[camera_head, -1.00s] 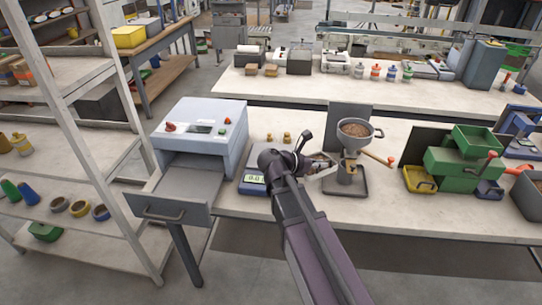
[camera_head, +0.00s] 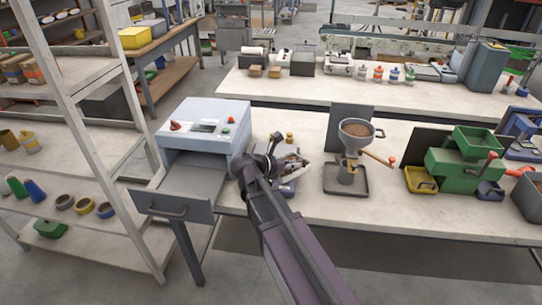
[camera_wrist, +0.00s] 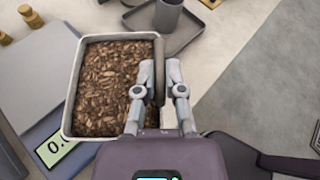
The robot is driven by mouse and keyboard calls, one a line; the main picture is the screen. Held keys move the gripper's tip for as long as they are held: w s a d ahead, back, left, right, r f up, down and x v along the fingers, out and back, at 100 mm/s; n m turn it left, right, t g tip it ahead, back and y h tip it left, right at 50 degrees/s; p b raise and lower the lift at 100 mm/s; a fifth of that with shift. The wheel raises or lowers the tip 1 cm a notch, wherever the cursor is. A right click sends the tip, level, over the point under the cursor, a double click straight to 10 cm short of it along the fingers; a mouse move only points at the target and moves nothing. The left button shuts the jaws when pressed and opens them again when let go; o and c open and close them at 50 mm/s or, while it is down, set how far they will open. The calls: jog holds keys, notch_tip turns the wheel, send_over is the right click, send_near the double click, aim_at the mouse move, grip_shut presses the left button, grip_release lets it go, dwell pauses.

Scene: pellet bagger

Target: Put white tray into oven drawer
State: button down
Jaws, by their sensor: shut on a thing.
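The white tray (camera_wrist: 73,88) is full of brown pellets in the wrist view. My gripper (camera_wrist: 160,78) is shut on the tray's right side. The tray looks about level and is held above the scale (camera_wrist: 42,135). In the head view my gripper (camera_head: 272,160) is over the bench, just right of the oven, and my arm hides much of the tray. The oven (camera_head: 205,112) is a pale box at the bench's left end. Its grey drawer (camera_head: 192,184) is pulled out toward the front and looks empty.
Two small brass weights (camera_wrist: 18,25) stand behind the scale. A hopper grinder (camera_head: 355,145) on a dark base stands to the right. A white shelf rack (camera_head: 100,140) stands close to the drawer's left. The space above the drawer is clear.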

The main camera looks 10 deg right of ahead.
dwell(0.3)
jog(key=shift+a+f+b, duration=0.2)
jog(key=shift+f+b, duration=0.3)
jog(key=shift+a+f+b, duration=0.55)
jog(key=shift+a+b, duration=0.05)
jog(key=shift+a, duration=0.1)
jog(key=w, duration=0.9)
jog(key=w+f+b, duration=0.1)
jog(key=w, duration=0.3)
jog(key=shift+w+a+f, duration=0.1)
jog(key=shift+w, duration=0.05)
jog(key=shift+w, duration=0.1)
